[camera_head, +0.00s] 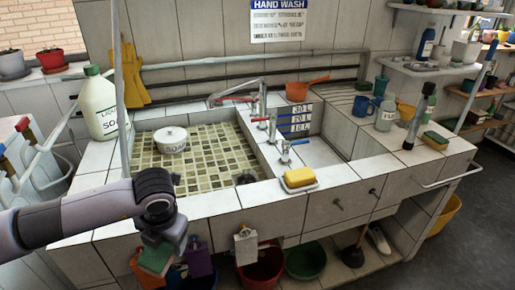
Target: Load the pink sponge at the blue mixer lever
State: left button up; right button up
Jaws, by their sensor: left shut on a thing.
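My left gripper (168,240) is at the front of the sink counter, pointing down, left of the middle. It is shut on a small block with a green face (156,258), which looks like a sponge; no pink shows clearly on it. The tap with the blue lever (294,143) stands on the counter right of the basin, behind the yellow sponge (298,177) on its small dish. The gripper is well to the left and in front of this tap. My right gripper is not in view.
The tiled basin (220,135) holds a white soap bowl (172,139). Another tap has a red lever (237,99). A soap bottle (99,103) stands at left. A green-and-yellow sponge (435,140) and a black-handled brush (418,118) are at right. Buckets (305,261) stand below.

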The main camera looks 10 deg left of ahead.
aim_at(285, 145)
jog(key=i+l, duration=0.2)
jog(key=i, duration=0.25)
jog(key=i+l, duration=0.2)
jog(key=i, duration=0.25)
jog(key=i+l, duration=0.2)
jog(key=i, duration=0.25)
